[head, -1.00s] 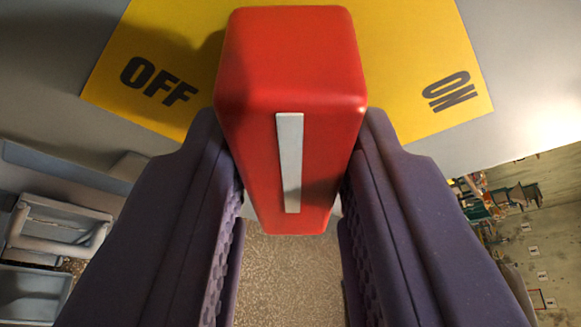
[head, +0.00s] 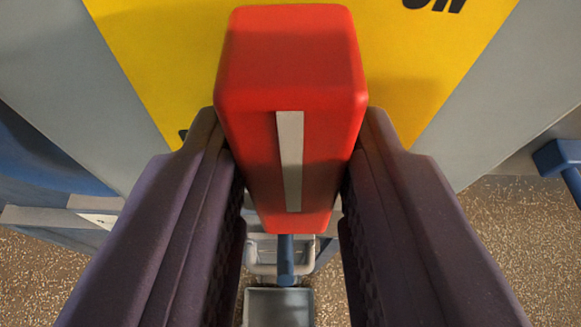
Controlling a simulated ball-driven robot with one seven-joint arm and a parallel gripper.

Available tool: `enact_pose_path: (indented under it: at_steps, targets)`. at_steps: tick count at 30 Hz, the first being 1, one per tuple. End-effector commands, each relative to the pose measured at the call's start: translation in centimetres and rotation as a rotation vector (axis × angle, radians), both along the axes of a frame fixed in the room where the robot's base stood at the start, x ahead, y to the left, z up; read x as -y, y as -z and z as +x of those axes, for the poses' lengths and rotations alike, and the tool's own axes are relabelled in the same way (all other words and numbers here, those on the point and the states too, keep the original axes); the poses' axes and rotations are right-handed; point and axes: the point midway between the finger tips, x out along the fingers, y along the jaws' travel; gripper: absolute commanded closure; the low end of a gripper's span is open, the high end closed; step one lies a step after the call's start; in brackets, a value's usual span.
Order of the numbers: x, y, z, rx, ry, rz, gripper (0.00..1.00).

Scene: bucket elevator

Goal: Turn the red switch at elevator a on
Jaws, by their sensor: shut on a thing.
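The red switch (head: 290,85) is a block-shaped handle with a white stripe on its near face, in the upper middle of the head view. It stands on a yellow plate (head: 420,60) set in a grey panel. The ON lettering (head: 433,4) is cut off by the top edge, right of the handle's top. Only a dark scrap of the other label shows at the plate's left side, beside my finger. My gripper (head: 291,175) is shut on the red switch, one finger against each side. The switch's base on the plate is hidden behind the handle.
The grey panel (head: 50,75) fills both sides of the plate. Below the handle are a grey bucket-like container (head: 278,308) and a blue post (head: 285,262). Another blue part (head: 560,158) is at the right edge. Speckled brown floor (head: 530,240) shows at the lower left and right.

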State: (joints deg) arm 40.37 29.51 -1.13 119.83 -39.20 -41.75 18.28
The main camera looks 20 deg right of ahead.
Motion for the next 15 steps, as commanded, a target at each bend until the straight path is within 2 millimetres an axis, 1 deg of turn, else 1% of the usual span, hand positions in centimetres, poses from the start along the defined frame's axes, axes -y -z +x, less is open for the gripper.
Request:
enact_pose_path:
  at_steps: [6,15]
  targets:
    - [0.09,-0.03,-0.03,0.01,0.002,0.047,1.0]
    - [0.09,0.05,-0.01,0.014,0.002,0.057,1.0]
